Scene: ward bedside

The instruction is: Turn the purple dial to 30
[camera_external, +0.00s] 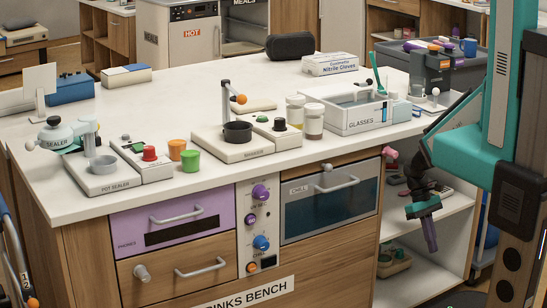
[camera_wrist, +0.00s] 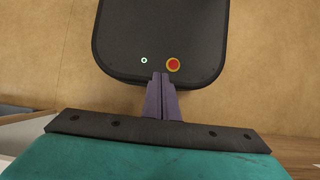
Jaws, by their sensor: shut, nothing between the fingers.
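The purple dial (camera_external: 260,193) is at the top of the narrow white control panel (camera_external: 246,240) on the bench front. A smaller purple button (camera_external: 251,219) sits just under it. The dial's setting is too small to read. My gripper (camera_external: 431,245) hangs pointing down at the right, beside the open shelves, well apart from the dial. In the wrist view its purple fingers (camera_wrist: 161,85) are together with nothing between them. The dial does not show in the wrist view.
A blue dial (camera_external: 261,243) sits lower on the same panel. A purple drawer (camera_external: 172,222) is left of the panel, and the chill compartment (camera_external: 329,201) with its protruding handle is right of it. A pink knob (camera_external: 390,156) sticks out near my arm.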

